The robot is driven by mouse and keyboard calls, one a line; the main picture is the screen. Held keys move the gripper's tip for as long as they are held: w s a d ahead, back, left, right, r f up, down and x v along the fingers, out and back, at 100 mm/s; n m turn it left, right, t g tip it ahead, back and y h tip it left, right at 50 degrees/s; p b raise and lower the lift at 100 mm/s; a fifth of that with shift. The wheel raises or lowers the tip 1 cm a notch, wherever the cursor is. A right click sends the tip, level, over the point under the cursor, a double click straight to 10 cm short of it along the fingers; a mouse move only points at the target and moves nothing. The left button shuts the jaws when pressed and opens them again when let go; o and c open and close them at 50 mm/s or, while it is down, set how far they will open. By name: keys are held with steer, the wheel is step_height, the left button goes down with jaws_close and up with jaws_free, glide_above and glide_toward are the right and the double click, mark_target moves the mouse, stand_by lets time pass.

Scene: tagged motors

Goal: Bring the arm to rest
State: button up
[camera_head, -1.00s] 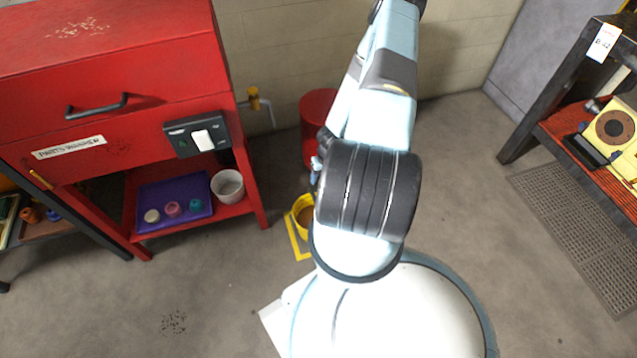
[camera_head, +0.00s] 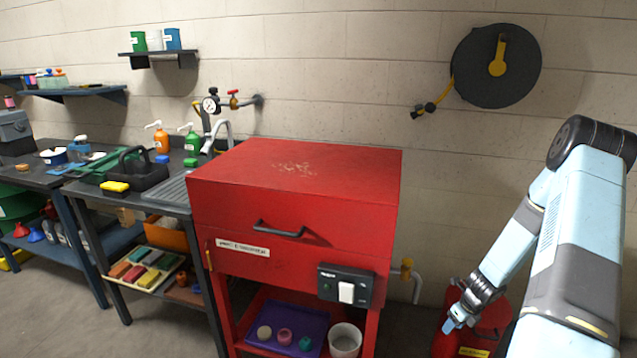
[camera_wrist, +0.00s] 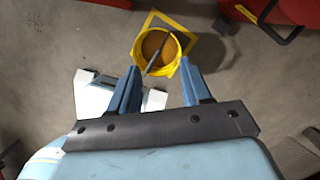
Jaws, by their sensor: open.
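My gripper (camera_wrist: 158,92) shows in the wrist view with its two blue fingers apart and nothing between them. It points down toward the floor. Beyond the fingertips, a yellow round container (camera_wrist: 166,46) with brown contents stands on a yellow-edged floor marking. In the head view my gripper (camera_head: 452,322) is small at the lower right, at the end of my bent light-blue arm. It hangs in front of a red can (camera_head: 490,318), and I cannot tell its finger gap there.
A red parts washer (camera_head: 290,205) stands left of my arm, with a purple tray (camera_head: 290,322) and a white bucket (camera_head: 345,338) on its lower shelf. A sink bench (camera_head: 140,190) stands further left. A hose reel (camera_head: 497,66) hangs on the wall above my arm.

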steer(key=w+a+r+n, duration=0.1)
steer(key=a+r+n, duration=0.15)
steer(key=r, duration=0.45)
steer(key=w+a+r+n+t, duration=0.1)
steer(key=r+n, duration=0.2)
steer(key=r, duration=0.4)
steer(key=w+a+r+n, duration=0.1)
steer(key=a+r+n, duration=0.15)
steer(key=r, duration=0.45)
steer(key=s+a+r+n, duration=0.2)
steer(key=a+r+n, duration=0.15)
steer(key=r, duration=0.45)
steer(key=s+a+r+n, duration=0.25)
steer(key=r+n, duration=0.25)
steer(key=r, duration=0.3)
steer(key=s+a+r+n+t+h, duration=0.1)
steer(key=s+a+r+n, duration=0.3)
steer(key=s+r+n, duration=0.3)
steer(key=s+a+r+n+t, duration=0.1)
steer(key=s+a+r+n, duration=0.3)
steer(key=s+r+n, duration=0.3)
steer(key=s+r, duration=0.4)
steer(key=s, duration=0.6)
steer(key=shift+r+n+t+h, duration=0.3)
steer(key=shift+r+n+h, duration=0.05)
steer(key=shift+h, duration=0.05)
